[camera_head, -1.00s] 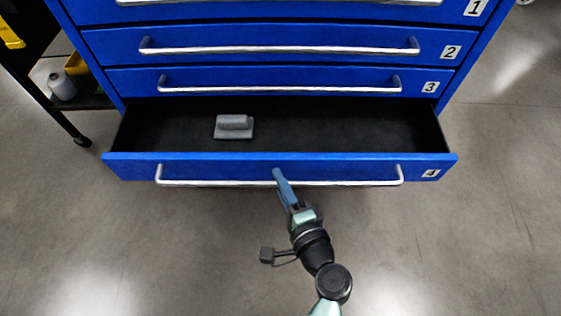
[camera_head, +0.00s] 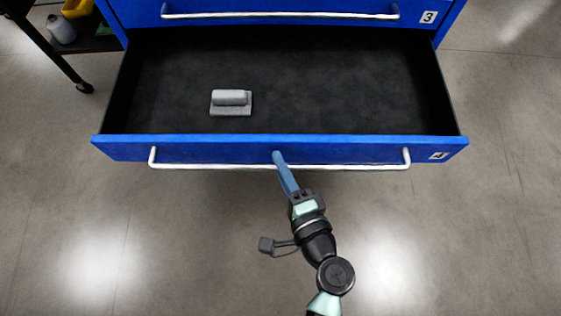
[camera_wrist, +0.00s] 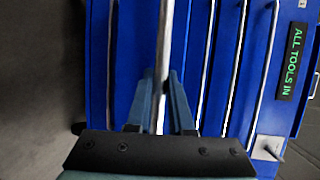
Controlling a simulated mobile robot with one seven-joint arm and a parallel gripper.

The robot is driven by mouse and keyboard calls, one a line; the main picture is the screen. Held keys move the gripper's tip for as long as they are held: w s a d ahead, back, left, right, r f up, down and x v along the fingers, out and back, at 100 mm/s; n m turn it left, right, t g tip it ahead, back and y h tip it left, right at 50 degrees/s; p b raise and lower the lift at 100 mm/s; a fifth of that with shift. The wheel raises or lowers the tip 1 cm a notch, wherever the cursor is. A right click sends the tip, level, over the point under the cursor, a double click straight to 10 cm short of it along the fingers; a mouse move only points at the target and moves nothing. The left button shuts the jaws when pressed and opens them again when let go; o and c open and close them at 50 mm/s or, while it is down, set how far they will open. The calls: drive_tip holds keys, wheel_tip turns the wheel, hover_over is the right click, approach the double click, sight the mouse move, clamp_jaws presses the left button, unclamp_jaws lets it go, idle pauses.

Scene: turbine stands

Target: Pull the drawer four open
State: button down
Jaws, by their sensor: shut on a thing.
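Drawer four (camera_head: 200,147) is a blue drawer with a dark inside, and it stands well out from the cabinet in the head view. Its silver bar handle (camera_head: 350,167) runs along the front. My gripper (camera_head: 278,158) is shut on this handle near its middle. In the wrist view the bar (camera_wrist: 166,40) passes between the two blue fingers of my gripper (camera_wrist: 161,80). The number label at the drawer's right end is partly blurred. The fingertips' exact contact with the bar is hard to make out.
A grey block-shaped object (camera_head: 231,102) lies inside the drawer, left of centre. Drawer three (camera_head: 300,20) above is shut. A dark cart (camera_head: 95,42) with a bottle (camera_head: 61,29) stands at the left. The floor (camera_head: 480,240) in front is clear.

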drive_tip(key=c, duration=0.8)
unclamp_jaws()
drive_tip(key=p+v, duration=0.2)
drive_tip(key=v, duration=1.1)
drive_tip(key=shift+r, duration=0.1)
drive_tip(key=shift+w, duration=0.1)
